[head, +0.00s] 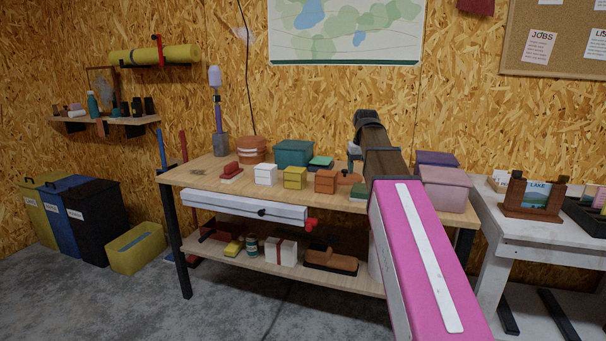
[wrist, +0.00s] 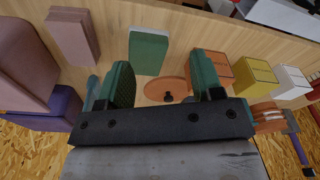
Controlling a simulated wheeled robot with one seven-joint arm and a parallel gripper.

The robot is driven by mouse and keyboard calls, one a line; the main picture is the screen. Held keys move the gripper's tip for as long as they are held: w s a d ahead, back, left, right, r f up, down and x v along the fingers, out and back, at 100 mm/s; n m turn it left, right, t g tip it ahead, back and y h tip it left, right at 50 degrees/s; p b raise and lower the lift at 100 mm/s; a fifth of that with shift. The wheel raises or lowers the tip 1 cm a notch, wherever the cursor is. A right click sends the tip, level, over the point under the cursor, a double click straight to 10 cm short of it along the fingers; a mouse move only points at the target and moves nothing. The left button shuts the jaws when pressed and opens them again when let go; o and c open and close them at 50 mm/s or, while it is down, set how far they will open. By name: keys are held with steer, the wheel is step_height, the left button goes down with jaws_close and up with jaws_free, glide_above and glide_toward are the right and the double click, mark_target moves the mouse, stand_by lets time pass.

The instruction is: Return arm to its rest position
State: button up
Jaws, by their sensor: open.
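My arm reaches over the plank bench (head: 200,176) in the head view, its pink link in the foreground. My gripper (wrist: 160,80) shows in the wrist view with its two green-padded fingers apart and nothing held between them. It is mostly hidden behind my arm in the head view. A round terracotta lid with a dark knob (wrist: 168,88) lies on the bench beyond the fingers. A flat green box (wrist: 148,50) lies near the left finger, and an orange box (wrist: 235,75) is beside the right finger.
A white side table (head: 500,224) is farther right.

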steer(key=s+f, duration=0.7)
steer(key=f, duration=0.6)
steer(key=s+f+g, duration=0.1)
steer(key=s+f, duration=0.6)
steer(key=f, duration=0.6)
steer(key=s+a+f+m, duration=0.1)
steer(key=s+f, duration=0.6)
steer(key=f, duration=0.6)
steer(key=shift+s+f, duration=0.15)
steer(key=shift+s, duration=0.05)
